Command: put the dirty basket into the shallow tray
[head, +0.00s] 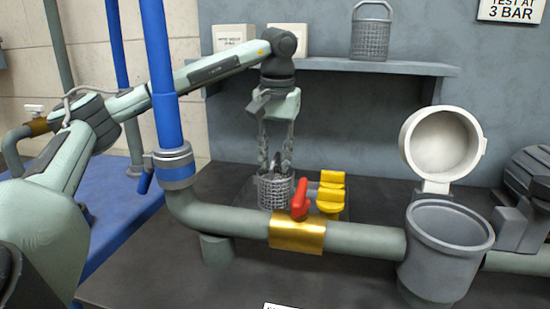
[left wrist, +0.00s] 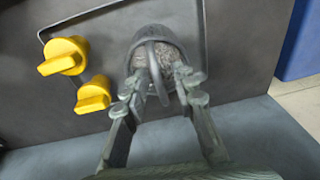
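The dirty basket (head: 275,191) is a small grey mesh basket with brownish-grey contents, standing upright behind the pipe. In the left wrist view the basket (left wrist: 152,48) shows its looped handle rising between my fingers. It appears to stand within the thin rim of the shallow dark tray (head: 243,192); the tray rim also shows in the left wrist view (left wrist: 75,20). My left gripper (head: 275,163) points down over the basket; in the left wrist view the gripper (left wrist: 162,84) has its fingers apart, one each side of the handle. The pipe hides part of the tray. My right gripper is out of view.
Two yellow pieces (head: 331,195) sit right of the basket. A pipe with a red valve handle (head: 300,199) runs in front. A grey pot with an open lid (head: 448,235) stands at right. Another mesh basket (head: 370,38) is on the shelf (head: 400,68). A blue upright pipe (head: 158,80) stands left.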

